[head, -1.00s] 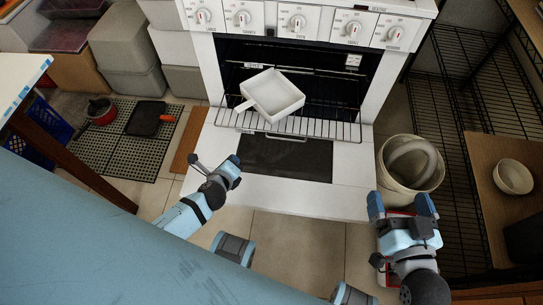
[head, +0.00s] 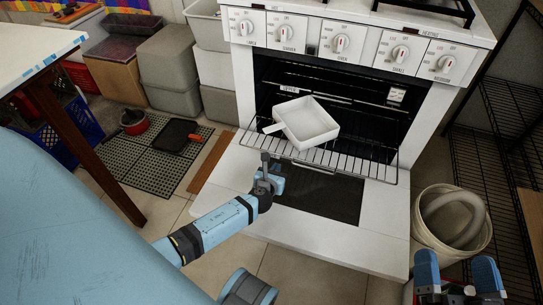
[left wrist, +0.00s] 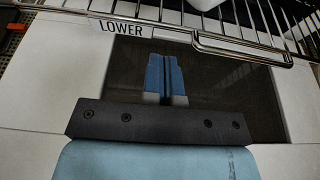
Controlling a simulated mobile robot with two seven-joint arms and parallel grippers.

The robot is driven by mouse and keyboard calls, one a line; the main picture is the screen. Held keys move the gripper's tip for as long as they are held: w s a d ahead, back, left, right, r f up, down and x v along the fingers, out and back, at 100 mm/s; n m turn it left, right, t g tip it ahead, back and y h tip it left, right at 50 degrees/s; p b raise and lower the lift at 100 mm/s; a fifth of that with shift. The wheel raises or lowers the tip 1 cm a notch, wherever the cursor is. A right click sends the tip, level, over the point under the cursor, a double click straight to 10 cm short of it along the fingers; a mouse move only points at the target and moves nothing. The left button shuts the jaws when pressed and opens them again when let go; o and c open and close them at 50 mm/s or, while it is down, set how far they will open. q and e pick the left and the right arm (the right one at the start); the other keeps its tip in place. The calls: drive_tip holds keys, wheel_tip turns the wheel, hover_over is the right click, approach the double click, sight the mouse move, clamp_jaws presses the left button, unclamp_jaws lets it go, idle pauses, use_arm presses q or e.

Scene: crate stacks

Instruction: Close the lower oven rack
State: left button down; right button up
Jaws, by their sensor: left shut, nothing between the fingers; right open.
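The lower oven rack (head: 336,163) is pulled out over the lowered oven door (head: 340,245). A white square pan (head: 310,122) rests on it. In the left wrist view, the rack's wire front (left wrist: 130,17) carries a LOWER label (left wrist: 121,28) and a bar handle (left wrist: 240,50). My left gripper (head: 270,180) is shut and empty, over the door just in front of the rack. Its closed blue fingers (left wrist: 166,75) point toward the rack, apart from the handle. My right gripper (head: 457,275) is open at the lower right, with nothing between its fingers.
A round bin (head: 451,222) stands right of the door. A red pot (head: 134,121) and a dark pan (head: 178,135) lie on a floor mat at left. A white-topped table (head: 40,45) is at far left. Wire shelving (head: 490,180) stands at right.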

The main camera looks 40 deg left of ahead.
sight(282, 156)
use_arm(q)
drive_tip(key=w, duration=0.2)
drive_tip(key=w+a+b, duration=0.1)
drive_tip(key=w, duration=0.1)
drive_tip(key=shift+w+a+f, duration=0.1)
drive_tip(key=shift+w, duration=0.1)
use_arm(e)
wheel_tip(282, 156, down, 2)
drive_tip(key=shift+a+f+g, duration=0.1)
drive_tip(key=shift+g, duration=0.4)
use_arm(q)
drive_tip(key=shift+w, duration=0.1)
